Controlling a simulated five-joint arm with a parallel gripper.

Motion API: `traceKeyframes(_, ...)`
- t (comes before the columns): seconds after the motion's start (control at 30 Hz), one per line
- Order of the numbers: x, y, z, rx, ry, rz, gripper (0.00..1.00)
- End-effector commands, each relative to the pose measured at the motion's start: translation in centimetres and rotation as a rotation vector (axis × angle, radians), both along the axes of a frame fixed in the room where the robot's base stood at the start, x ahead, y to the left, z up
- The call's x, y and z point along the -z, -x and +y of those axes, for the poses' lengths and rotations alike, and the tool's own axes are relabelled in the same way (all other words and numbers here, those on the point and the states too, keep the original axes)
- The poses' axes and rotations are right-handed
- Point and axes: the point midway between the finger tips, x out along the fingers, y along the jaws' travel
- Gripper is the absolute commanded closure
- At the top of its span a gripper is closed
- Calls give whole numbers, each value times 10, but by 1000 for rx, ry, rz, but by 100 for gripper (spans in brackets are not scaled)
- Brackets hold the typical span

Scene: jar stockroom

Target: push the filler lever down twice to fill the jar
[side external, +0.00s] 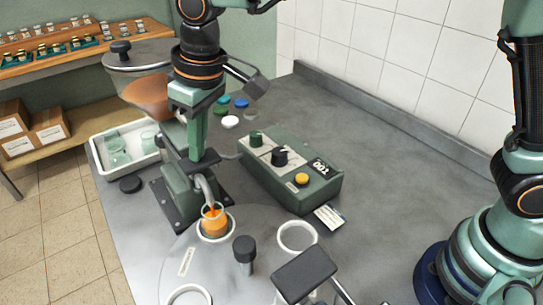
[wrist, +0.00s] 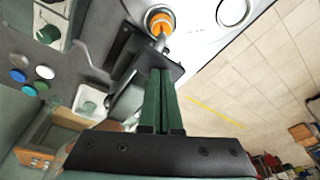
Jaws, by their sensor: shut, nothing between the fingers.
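My gripper (side external: 200,152) is shut and empty, pointing down over the filler. Its green fingertips (wrist: 161,72) are at the black lever plate (wrist: 172,70), which also shows in the side view (side external: 206,163); I cannot tell whether they touch. The filler has a clear hopper (side external: 145,88) with orange-brown contents and a bent metal spout (side external: 206,188). Under the spout stands a jar (side external: 215,228) with orange filling inside. The jar also shows at the top of the wrist view (wrist: 160,20). My fingers and arm hide part of the filler.
A green control box (side external: 290,175) with knobs and an orange button stands right of the filler. A white tray (side external: 97,155) holds glass jars. Coloured lids (side external: 230,122) lie behind. The round turntable (side external: 215,270) carries other white-rimmed places (side external: 297,236) and a black knob (side external: 245,246).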

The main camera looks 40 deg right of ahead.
Motion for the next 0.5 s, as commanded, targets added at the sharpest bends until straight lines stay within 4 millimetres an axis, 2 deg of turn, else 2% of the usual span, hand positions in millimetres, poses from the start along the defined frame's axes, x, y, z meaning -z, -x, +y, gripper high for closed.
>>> traceKeyframes(0.5, 18, 3, 0, 0, 3, 5, 100)
